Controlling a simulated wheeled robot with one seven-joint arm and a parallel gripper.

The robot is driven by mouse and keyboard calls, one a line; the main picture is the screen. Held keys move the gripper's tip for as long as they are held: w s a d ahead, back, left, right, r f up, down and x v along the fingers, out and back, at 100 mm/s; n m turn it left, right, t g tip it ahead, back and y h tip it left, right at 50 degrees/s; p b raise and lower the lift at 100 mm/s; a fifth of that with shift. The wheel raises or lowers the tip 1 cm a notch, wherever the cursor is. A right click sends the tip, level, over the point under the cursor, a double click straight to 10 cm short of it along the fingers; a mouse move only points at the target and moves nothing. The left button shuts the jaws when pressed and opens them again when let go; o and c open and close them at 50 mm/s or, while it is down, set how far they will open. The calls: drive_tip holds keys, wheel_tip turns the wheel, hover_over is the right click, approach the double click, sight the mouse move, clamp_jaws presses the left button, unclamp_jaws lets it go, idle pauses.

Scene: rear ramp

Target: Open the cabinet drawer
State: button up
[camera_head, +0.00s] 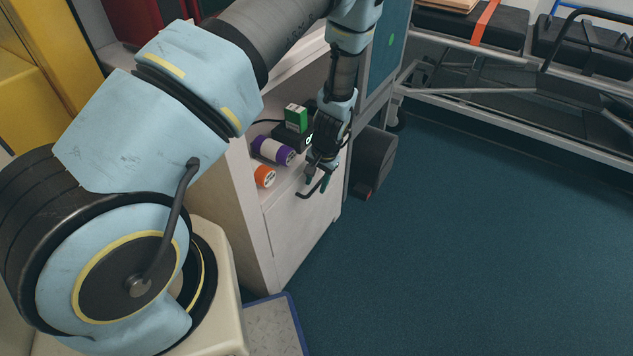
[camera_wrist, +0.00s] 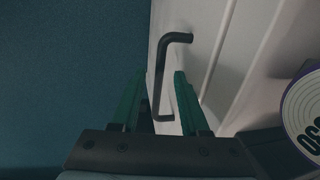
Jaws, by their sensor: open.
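The cabinet (camera_head: 258,215) is pale, with an open shelf above a closed white drawer front (camera_head: 298,232). A black bar handle (camera_head: 309,190) stands out from the drawer front near its top. In the wrist view the handle (camera_wrist: 160,75) rises between and beyond the fingertips, with the white drawer front (camera_wrist: 215,45) behind it. My gripper (camera_head: 318,182) is at the handle. Its two green fingers (camera_wrist: 157,85) are open, one on each side of the handle. I cannot tell whether either finger touches it.
On the shelf are a purple roll (camera_head: 272,150), an orange roll (camera_head: 264,176) and a green box (camera_head: 296,117). A dark bin-like object (camera_head: 374,160) stands right of the cabinet. A stretcher (camera_head: 500,60) is at the back. The blue floor (camera_head: 470,240) is clear.

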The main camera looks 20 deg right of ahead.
clamp_jaws()
idle(0.4)
idle(1.1)
